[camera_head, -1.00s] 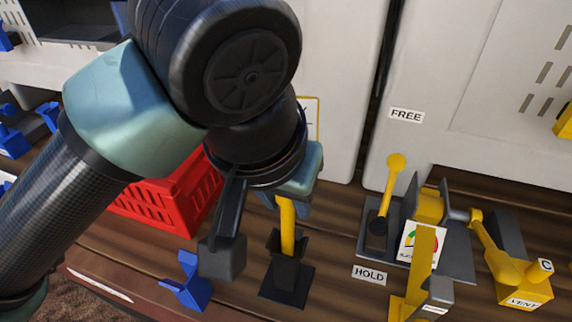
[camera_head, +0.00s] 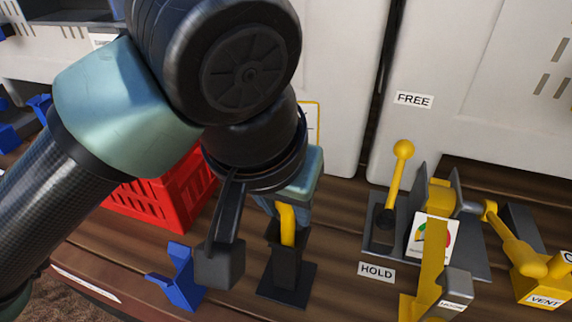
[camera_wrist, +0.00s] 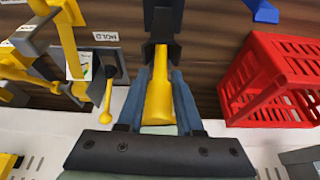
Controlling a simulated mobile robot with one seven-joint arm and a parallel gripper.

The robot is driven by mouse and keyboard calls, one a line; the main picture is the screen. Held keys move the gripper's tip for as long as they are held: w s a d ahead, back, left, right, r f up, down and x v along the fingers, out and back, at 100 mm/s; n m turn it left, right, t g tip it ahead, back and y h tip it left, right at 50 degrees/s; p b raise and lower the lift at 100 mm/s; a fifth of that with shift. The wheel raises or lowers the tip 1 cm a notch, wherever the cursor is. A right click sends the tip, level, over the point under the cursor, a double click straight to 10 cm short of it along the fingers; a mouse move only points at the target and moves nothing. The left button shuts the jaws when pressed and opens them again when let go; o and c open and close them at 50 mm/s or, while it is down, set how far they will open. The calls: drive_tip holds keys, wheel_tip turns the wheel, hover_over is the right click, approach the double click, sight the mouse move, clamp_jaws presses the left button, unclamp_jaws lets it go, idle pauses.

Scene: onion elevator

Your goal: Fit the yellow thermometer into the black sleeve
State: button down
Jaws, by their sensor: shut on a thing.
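The yellow thermometer (camera_head: 287,222) is held upright between the blue-grey fingers of my gripper (camera_wrist: 162,74). In the head view its lower end is at the mouth of the black sleeve (camera_head: 286,268) and appears to be inside it; the sleeve's front wall hides how deep. In the wrist view the thermometer (camera_wrist: 160,92) points straight at the sleeve (camera_wrist: 162,22), and its narrow end meets the opening. The fingers are shut on the thermometer's upper part, just above the sleeve. The sleeve stands on a flat black base on the wooden bench.
A red crate (camera_head: 150,205) stands behind left, and a blue bracket (camera_head: 182,280) sits left of the sleeve. To the right are a HOLD label (camera_head: 376,272), a yellow-knobbed lever (camera_head: 397,175), a gauge card (camera_head: 432,237) and a yellow VENT block (camera_head: 540,287). White cabinets stand behind.

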drive_tip(key=shift+f, duration=0.3)
drive_tip(key=shift+c, duration=2.4)
unclamp_jaws()
